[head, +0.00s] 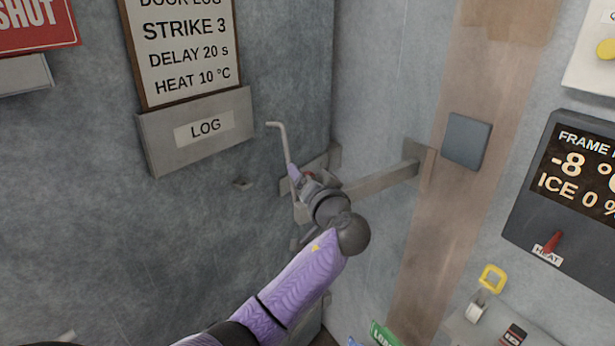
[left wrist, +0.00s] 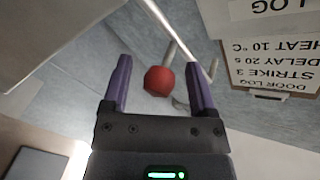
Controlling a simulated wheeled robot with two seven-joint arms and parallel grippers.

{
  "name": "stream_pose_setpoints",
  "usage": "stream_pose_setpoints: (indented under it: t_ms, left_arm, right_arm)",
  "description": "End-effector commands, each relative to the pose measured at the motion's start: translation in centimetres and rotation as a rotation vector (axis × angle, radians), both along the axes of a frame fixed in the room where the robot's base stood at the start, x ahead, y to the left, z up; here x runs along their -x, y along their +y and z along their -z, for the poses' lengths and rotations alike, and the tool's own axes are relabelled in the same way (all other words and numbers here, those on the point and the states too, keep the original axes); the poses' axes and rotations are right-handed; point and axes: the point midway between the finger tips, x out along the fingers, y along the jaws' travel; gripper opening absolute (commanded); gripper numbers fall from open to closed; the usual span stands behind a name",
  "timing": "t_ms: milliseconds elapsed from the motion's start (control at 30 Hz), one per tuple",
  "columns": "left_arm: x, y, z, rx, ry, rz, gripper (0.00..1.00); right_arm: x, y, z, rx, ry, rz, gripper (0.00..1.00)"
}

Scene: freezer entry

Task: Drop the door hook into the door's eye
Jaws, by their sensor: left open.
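The door hook (head: 281,143) is a thin pale metal rod with a bent tip, standing upright and leaning left near the door corner. A red knob (left wrist: 158,81) shows between my finger tips in the left wrist view, with a gap on both sides. My left gripper (head: 300,183) is open at the hook's lower end and partly hides it. In the left wrist view a pale rod (left wrist: 164,22) runs past the fingers. A small metal fitting (head: 242,183), which looks like the door's eye, sits on the door left of the hook, apart from it. My right gripper is not in view.
A flat metal bar (head: 380,183) crosses the corner behind my gripper. A LOG box (head: 160,150) sticks out of the door at upper left.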

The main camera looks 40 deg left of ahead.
Motion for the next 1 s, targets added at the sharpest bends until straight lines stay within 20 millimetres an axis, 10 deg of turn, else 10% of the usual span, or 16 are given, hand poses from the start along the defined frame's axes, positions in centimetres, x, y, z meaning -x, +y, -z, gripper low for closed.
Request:
stream_pose_setpoints:
  t_ms: [100,433,1000]
  left_arm:
    - [0.01,-0.03,0.01,0.000,0.000,0.000,0.72]
    - [0.02,-0.06,0.02,0.000,0.001,0.000,0.02]
    - [0.02,-0.08,0.04,0.000,0.001,0.001,0.00]
  right_arm:
    - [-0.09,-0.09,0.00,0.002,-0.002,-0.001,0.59]
    - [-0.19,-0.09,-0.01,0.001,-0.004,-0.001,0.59]
    - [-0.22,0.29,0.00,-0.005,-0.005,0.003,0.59]
